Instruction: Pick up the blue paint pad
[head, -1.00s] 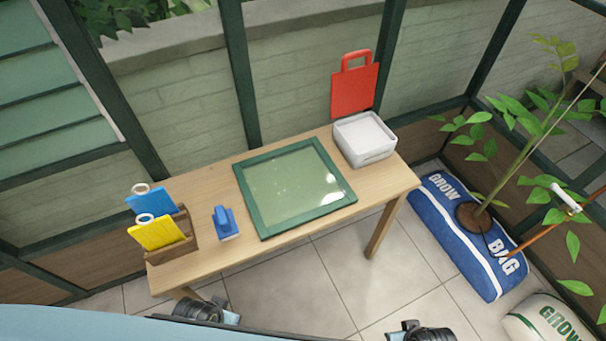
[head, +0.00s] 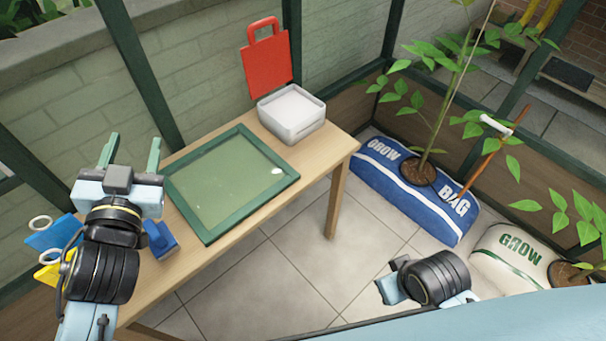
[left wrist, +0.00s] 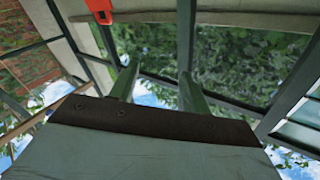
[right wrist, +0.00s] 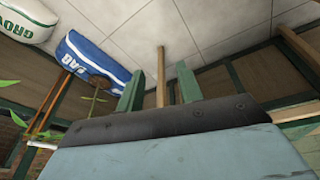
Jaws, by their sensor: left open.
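The blue paint pad (head: 160,238) stands on the left part of the wooden table, partly hidden behind my left wrist. My left gripper (head: 131,152) is open and empty. It is raised in the head view, with its green fingers pointing up and apart, not touching the pad. The left wrist view shows its two fingers (left wrist: 160,72) with nothing between them. My right arm shows low at the right in the head view. In the right wrist view my right gripper (right wrist: 160,74) has its fingers apart and empty. Neither wrist view shows the pad.
A green-framed panel (head: 178,168) lies mid-table, right of the pad. A white box (head: 290,125) stands at the far end; a red handled board (head: 266,62) is behind it. Grow bags (head: 385,180) lie on the floor.

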